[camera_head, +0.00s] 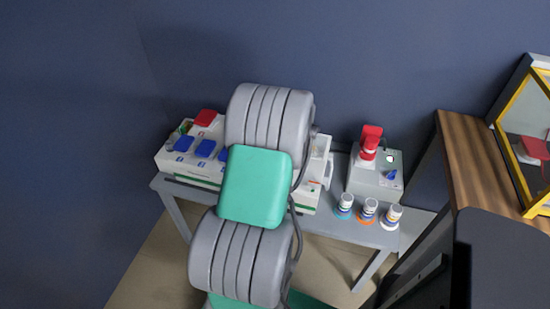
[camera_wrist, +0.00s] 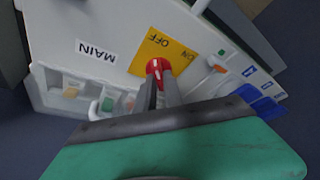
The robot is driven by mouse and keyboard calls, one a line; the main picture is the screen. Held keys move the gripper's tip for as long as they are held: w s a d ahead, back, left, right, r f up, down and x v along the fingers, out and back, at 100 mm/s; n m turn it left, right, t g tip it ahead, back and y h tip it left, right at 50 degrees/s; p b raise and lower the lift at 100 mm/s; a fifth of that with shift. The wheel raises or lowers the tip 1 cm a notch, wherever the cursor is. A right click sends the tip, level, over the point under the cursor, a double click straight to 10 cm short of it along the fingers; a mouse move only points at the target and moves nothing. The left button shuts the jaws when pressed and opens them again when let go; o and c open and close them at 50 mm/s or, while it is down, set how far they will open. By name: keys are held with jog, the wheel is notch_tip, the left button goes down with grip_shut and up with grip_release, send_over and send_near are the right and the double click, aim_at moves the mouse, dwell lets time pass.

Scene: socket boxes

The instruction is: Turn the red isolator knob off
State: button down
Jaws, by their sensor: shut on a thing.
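The red isolator knob (camera_wrist: 153,67) sits on a yellow plate (camera_wrist: 179,49) marked OFF and ON, beside a white label reading MAIN (camera_wrist: 97,51). In the wrist view my gripper (camera_wrist: 157,82) is shut on the knob, with its grey fingers on either side of it. The knob's exact angle is hard to tell because the fingers cover part of it. In the head view my arm hides the knob and the gripper, and only the ends of the white socket box (camera_head: 172,163) show.
Blue socket covers (camera_head: 205,148) and a red cover (camera_head: 205,117) are on the box's left part. A grey box (camera_head: 375,180) with a red plug (camera_head: 369,148) stands to the right. A wooden-topped cabinet (camera_head: 470,160) is farther right.

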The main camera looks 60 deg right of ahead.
dwell(0.3)
jog(key=c, duration=1.5)
grip_release()
jog(key=shift+o, duration=0.2)
jog(key=v, duration=0.7)
jog(key=shift+s+r, duration=0.2)
jog(key=shift+r, duration=0.15)
